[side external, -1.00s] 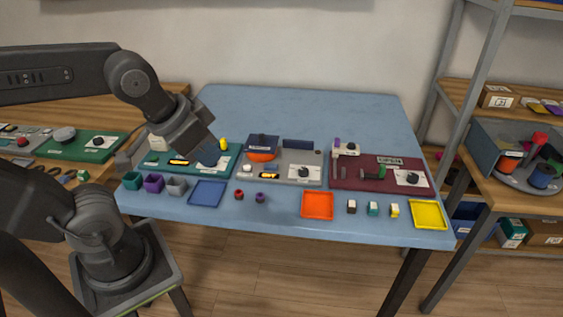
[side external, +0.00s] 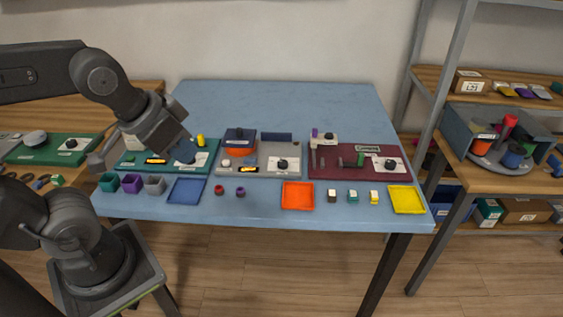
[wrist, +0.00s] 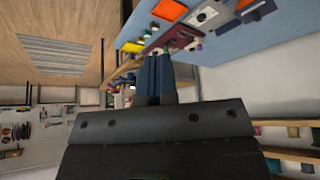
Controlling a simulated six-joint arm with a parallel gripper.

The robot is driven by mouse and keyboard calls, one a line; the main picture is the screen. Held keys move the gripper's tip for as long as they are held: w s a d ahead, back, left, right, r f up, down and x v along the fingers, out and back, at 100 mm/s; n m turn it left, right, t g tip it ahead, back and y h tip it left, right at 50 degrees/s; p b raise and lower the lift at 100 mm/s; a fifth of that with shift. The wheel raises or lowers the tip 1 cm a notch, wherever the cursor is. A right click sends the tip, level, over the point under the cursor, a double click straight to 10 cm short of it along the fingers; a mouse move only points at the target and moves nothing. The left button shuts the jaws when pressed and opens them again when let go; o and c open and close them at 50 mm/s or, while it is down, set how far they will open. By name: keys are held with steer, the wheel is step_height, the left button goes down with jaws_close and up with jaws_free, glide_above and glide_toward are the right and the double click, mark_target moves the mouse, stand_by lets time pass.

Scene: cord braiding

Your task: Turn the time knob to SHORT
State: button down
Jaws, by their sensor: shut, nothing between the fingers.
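Three panels lie along the table: a green one (side external: 130,160) on the left, a grey one (side external: 258,171) in the middle and a maroon one (side external: 330,172) on the right. The grey panel has a black knob (side external: 282,164) on a white plate. The maroon panel has another dark knob (side external: 390,165) on a white plate. Labels are too small to read, so I cannot tell which is the time knob. My gripper (side external: 185,152) is shut and empty over the right part of the green panel, hiding what lies behind it. Its shut fingers show in the wrist view (wrist: 154,75).
In front of the panels are small cups (side external: 131,183), a blue tray (side external: 187,190), an orange tray (side external: 298,196), a yellow tray (side external: 407,200) and small blocks. A yellow peg (side external: 200,140) stands close to my gripper. The back of the table (side external: 280,105) is clear.

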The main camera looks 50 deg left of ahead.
steer(key=c, duration=1.8)
jaws_free()
steer(key=shift+o, duration=0.7)
steer(key=shift+w+r, duration=0.15)
steer(key=shift+w, duration=0.05)
steer(key=o, duration=0.6)
steer(key=w+a+r+n+g, duration=0.1)
steer(key=w+a+r, duration=0.1)
steer(key=w, duration=0.7)
steer(key=shift+r, duration=0.15)
steer(key=o, duration=0.3)
steer(key=shift+n+g, duration=0.6)
steer(key=shift+g, duration=0.3)
steer(key=w+a, duration=0.1)
steer(key=w, duration=0.2)
steer(key=w+a+f, duration=0.1)
steer(key=w, duration=0.5)
steer(key=shift+w+a+f, duration=0.15)
steer(key=shift+a+f, duration=0.2)
steer(key=shift+a, duration=0.05)
steer(key=n+g, duration=0.2)
steer(key=g, duration=0.1)
glide_above(282, 162)
step_height(282, 162, down, 15)
step_height(282, 162, down, 14)
steer(key=shift+d+r, duration=0.1)
steer(key=shift+c, duration=0.2)
steer(key=c, duration=0.9)
